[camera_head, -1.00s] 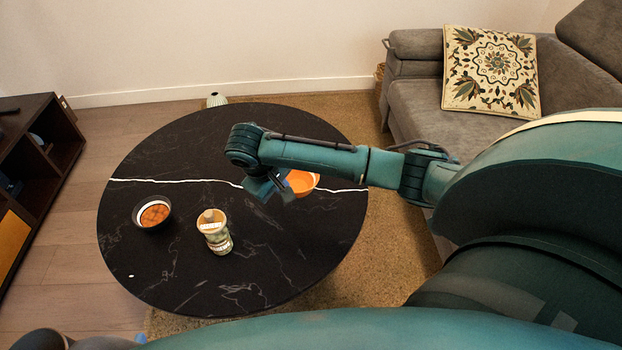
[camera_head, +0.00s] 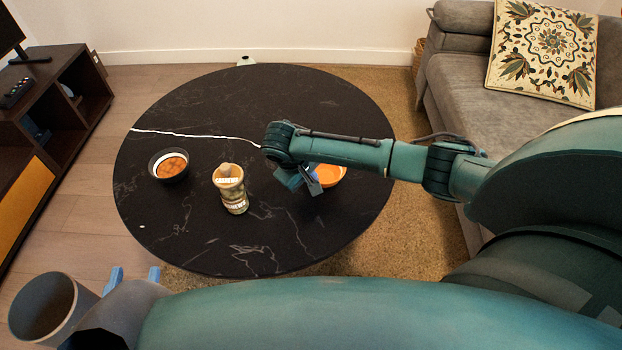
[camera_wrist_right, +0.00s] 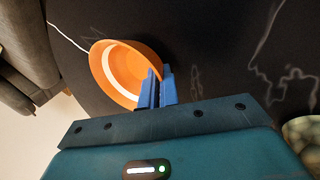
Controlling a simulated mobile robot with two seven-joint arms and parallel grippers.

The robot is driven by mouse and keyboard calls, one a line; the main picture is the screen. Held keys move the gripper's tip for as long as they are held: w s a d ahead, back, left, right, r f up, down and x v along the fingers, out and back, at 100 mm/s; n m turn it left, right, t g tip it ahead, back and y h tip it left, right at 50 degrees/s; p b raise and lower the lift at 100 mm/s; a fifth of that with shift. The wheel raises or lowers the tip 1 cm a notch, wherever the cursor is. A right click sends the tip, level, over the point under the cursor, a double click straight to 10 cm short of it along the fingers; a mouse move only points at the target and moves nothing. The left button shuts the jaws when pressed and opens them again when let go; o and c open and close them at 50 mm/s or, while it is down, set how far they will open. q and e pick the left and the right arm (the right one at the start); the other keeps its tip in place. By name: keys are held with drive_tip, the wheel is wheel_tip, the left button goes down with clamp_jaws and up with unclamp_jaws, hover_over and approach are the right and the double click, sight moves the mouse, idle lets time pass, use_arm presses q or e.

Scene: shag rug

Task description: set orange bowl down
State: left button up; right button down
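The orange bowl (camera_head: 331,176) is at the right part of the round black table (camera_head: 270,95), partly hidden by my right gripper (camera_head: 314,181). In the right wrist view the bowl (camera_wrist_right: 120,72) has its rim at the blue fingers of my right gripper (camera_wrist_right: 159,80). These fingers are close together and look shut on the rim. I cannot tell whether the bowl's base touches the table. My left gripper (camera_head: 135,272) is at the lower left, short of the table's front edge, with its two blue fingers apart and nothing between them.
A dark bowl with orange contents (camera_head: 170,166) and a labelled tub (camera_head: 231,190) stand on the table, left of the orange bowl. A grey sofa (camera_head: 462,85) is at the right and a dark shelf (camera_head: 60,120) at the left. The table's far part is clear.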

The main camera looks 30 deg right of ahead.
drive_tip(key=c, duration=1.6)
unclamp_jaws()
drive_tip(key=shift+c, duration=0.2)
